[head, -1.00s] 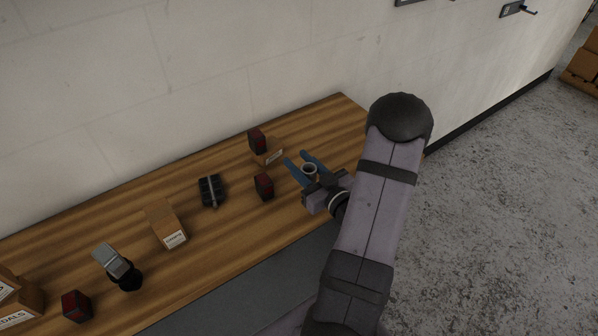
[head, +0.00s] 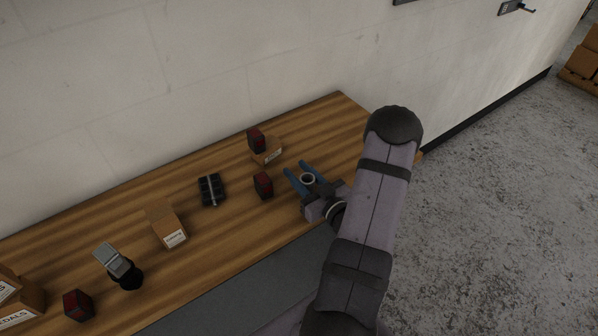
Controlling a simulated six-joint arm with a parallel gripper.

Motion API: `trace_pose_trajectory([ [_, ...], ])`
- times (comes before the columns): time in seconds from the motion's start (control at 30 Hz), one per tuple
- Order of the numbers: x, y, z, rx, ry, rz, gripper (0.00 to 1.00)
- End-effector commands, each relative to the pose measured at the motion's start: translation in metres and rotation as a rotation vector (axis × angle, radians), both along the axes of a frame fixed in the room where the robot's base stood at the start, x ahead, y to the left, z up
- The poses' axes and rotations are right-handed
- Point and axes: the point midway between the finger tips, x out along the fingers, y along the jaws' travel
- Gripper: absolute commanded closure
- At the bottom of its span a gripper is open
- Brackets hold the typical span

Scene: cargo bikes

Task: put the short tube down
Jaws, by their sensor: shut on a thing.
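The short tube (head: 308,179) shows as a small grey ring, seen from above with its open end up. My gripper (head: 300,176) is shut on it, with a blue finger on either side. The gripper is over the right part of the wooden bench (head: 331,117), pointing toward the wall. I cannot tell whether the tube's lower end touches the bench top, as the fingers and the viewing angle hide it.
A red-and-black block (head: 263,184) stands just left of my gripper. Another (head: 256,139) is at a small carton (head: 268,152) behind it. A black part (head: 211,189), a carton (head: 167,226) and a black-and-grey item (head: 119,267) stand farther left. Bare wood lies behind my gripper.

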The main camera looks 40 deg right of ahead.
Motion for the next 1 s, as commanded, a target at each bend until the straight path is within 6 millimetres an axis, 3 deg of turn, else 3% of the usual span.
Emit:
trace_pose_trajectory([
  [0.27,0.000,0.000,-0.005,-0.001,-0.001,0.000,0.96],
  [0.3,0.000,0.000,-0.004,0.000,0.000,0.000,0.61],
  [0.37,0.000,0.000,-0.004,0.000,0.000,0.000,0.49],
  [0.77,0.000,0.000,-0.003,0.000,0.000,0.000,0.49],
  [1.0,-0.026,-0.002,-0.005,0.000,0.000,-0.005,0.49],
])
